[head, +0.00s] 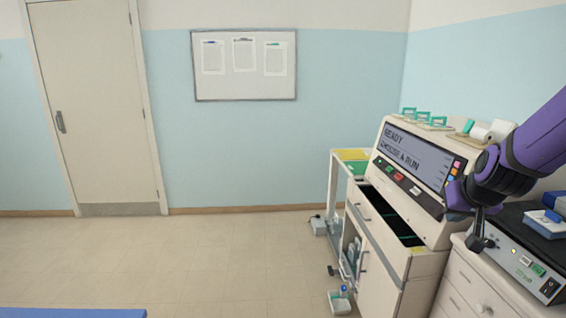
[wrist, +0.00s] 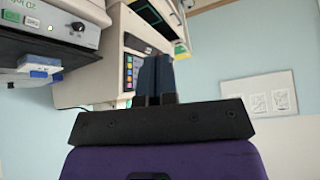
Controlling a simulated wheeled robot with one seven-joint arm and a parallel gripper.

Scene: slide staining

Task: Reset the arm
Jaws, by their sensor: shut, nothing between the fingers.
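My purple arm reaches in from the right edge of the head view. My gripper (head: 480,243) hangs in front of the staining machine (head: 425,165), near its right side. In the wrist view my gripper (wrist: 157,57) shows its two dark fingers side by side, shut and empty. The staining machine also shows behind the fingers in the wrist view (wrist: 95,78). Its screen (head: 411,160) reads "READY" and "CHOOSE A RUN", and a column of coloured buttons (head: 453,177) sits beside the screen.
A white drawer cabinet (head: 478,284) with a grey device (head: 525,252) on top stands at the right, close to my gripper. A small item (head: 341,300) lies on the floor. The floor at left is mostly clear.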

